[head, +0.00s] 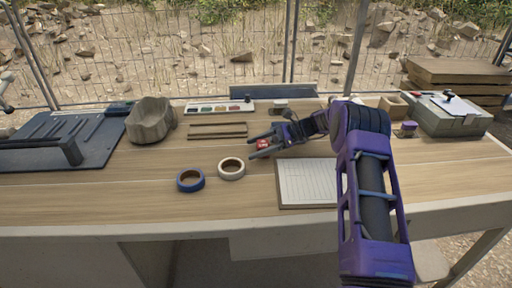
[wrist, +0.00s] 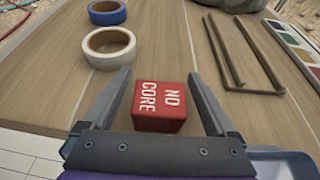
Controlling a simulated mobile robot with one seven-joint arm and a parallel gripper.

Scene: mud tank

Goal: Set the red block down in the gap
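The red block (wrist: 160,106), marked "NO CORE", sits between the two fingers of my gripper (wrist: 157,76) in the wrist view. The fingers are spread, with a narrow space showing on each side of the block. In the head view the block (head: 263,144) shows between the fingers of my gripper (head: 253,147), low over the table; whether it rests on the wood is hard to tell. Two parallel wooden strips (head: 217,136) lie farther back and left, with a narrow gap of bare table between them. The strips (wrist: 257,57) also show at upper right in the wrist view.
A white tape roll (head: 231,169) and a blue tape roll (head: 190,180) lie front left of my gripper. A clipboard sheet (head: 307,182) lies in front. A colour sample tray (head: 219,107) lies behind the strips. A stone-like bowl (head: 151,121) stands left.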

